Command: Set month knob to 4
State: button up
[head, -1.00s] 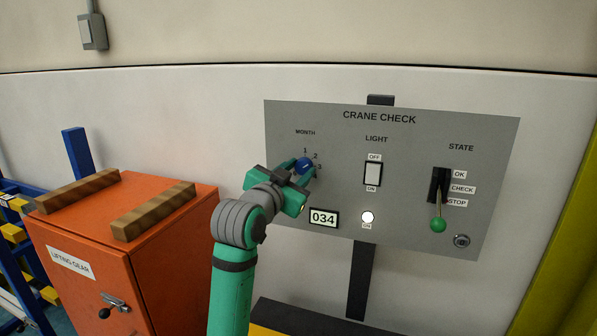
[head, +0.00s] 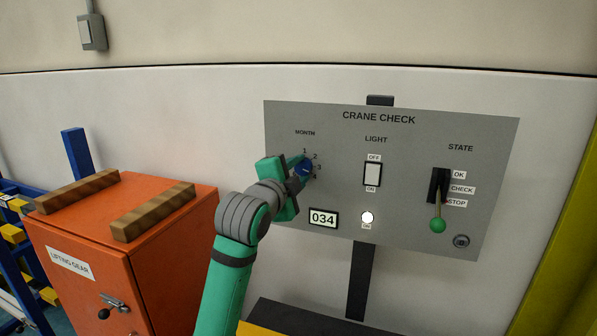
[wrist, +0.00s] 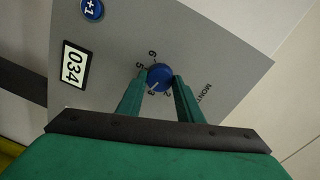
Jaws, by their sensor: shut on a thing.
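The blue month knob (head: 304,167) is at the upper left of the grey crane check panel (head: 415,225). It also shows in the wrist view (wrist: 160,77), where a pale pointer line on it appears to aim near the 3. The labels 2, 3, 5 and 6 show around it there; the 4 is hidden, apparently behind a finger. My gripper (head: 300,174) reaches the knob from the left in the head view. In the wrist view its green fingers (wrist: 161,77) are shut on the knob from both sides.
The light switch (head: 373,174) and the state lever with its green ball (head: 438,225) are to the right. The 034 display (head: 323,218) is below the knob. A blue +1 button (wrist: 92,9) shows in the wrist view. An orange cabinet (head: 165,280) stands left of my arm.

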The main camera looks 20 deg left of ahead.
jog(key=m, duration=0.5)
jog(key=shift+y, duration=0.3)
dwell(0.4)
jog(key=o, duration=1.1)
jog(key=shift+s, duration=0.1)
jog(key=s, duration=1)
jog(key=shift+s+a+r, duration=0.1)
jog(key=shift+s+r, duration=0.2)
jog(key=shift+r, duration=0.05)
